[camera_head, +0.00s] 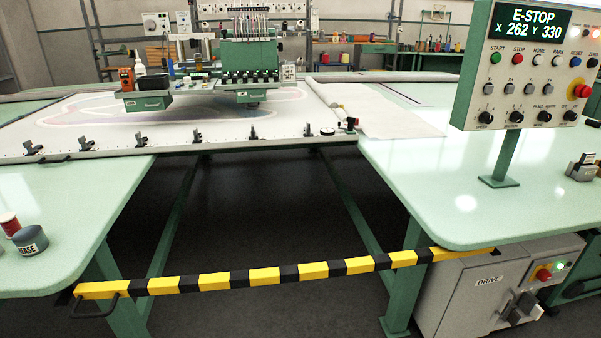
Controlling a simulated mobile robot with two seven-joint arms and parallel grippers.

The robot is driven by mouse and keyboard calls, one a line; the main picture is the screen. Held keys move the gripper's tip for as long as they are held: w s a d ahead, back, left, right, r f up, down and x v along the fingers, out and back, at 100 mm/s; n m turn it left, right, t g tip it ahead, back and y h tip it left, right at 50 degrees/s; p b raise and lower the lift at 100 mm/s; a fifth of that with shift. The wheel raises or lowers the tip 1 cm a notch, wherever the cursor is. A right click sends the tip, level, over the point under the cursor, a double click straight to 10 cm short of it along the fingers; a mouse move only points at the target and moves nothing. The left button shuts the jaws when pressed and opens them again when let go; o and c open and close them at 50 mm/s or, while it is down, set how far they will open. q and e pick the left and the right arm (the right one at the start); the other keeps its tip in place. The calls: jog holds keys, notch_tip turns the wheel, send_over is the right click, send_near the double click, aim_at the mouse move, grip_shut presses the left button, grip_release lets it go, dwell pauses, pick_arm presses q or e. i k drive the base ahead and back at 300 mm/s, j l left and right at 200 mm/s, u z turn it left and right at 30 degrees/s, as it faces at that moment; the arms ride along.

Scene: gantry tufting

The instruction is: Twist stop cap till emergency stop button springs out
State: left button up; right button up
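The emergency stop button with its red cap (581,90) sits on a yellow base at the right edge of the grey control panel (477,80). The panel stands on a green post at the right of the head view. Its screen (528,22) reads "E-STOP X 262 Y 330". I cannot tell from this angle how far the cap is pressed in. A second red button (543,273) on a yellow plate is on the grey drive cabinet below the right table. Neither of my grippers is in view.
A yellow and black striped bar (264,277) spans the gap between the left table (60,195) and right table (420,190). The tufting head (250,60) stands over the white framed cloth behind. A small dark device (582,167) lies right of the panel's post. A grease tin (30,240) stands at left.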

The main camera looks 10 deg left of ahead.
aim_at(577, 90)
jog(key=z, duration=1.25)
jog(key=i+l, duration=0.15)
jog(key=l, duration=0.2)
jog(key=i+l, duration=0.2)
jog(key=l, duration=0.15)
jog(key=i+l, duration=0.15)
jog(key=l, duration=0.15)
jog(key=i+l+u, duration=0.1)
jog(key=l, duration=0.25)
jog(key=i+l, duration=0.25)
jog(key=l, duration=0.1)
